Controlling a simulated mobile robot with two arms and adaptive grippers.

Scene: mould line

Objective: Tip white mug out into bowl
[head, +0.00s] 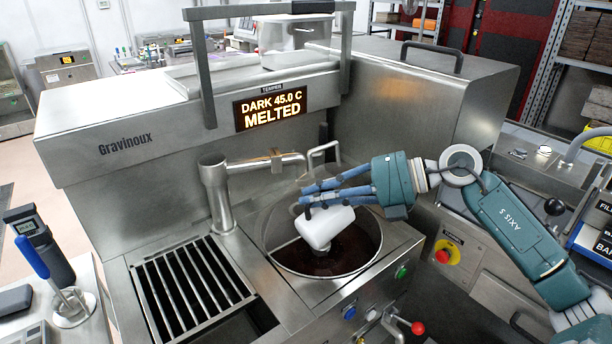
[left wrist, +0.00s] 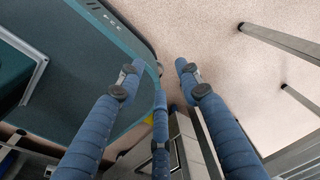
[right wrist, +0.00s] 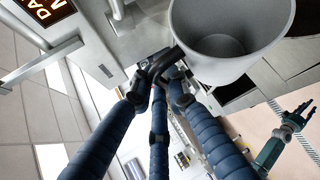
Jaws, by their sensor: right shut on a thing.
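The white mug (head: 326,229) is held tilted over the round steel bowl (head: 281,226) of the machine, which has dark melted chocolate in it. My right gripper (head: 308,199) reaches in from the right and is shut on the mug's handle. In the right wrist view the mug (right wrist: 228,70) shows its open mouth and a plain grey inside, with no contents visible there. The fingers of my right gripper (right wrist: 160,75) close around the dark-looking handle. My left gripper (left wrist: 158,78) is open and empty above the floor, and is out of the head view.
A steel spout (head: 216,190) and pipe stand left of the bowl, beside a slotted grate (head: 190,285). The machine's hood (head: 190,120) with its "MELTED" display rises behind. A red-knobbed lever (head: 417,328) and an emergency button (head: 443,256) are at the front.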

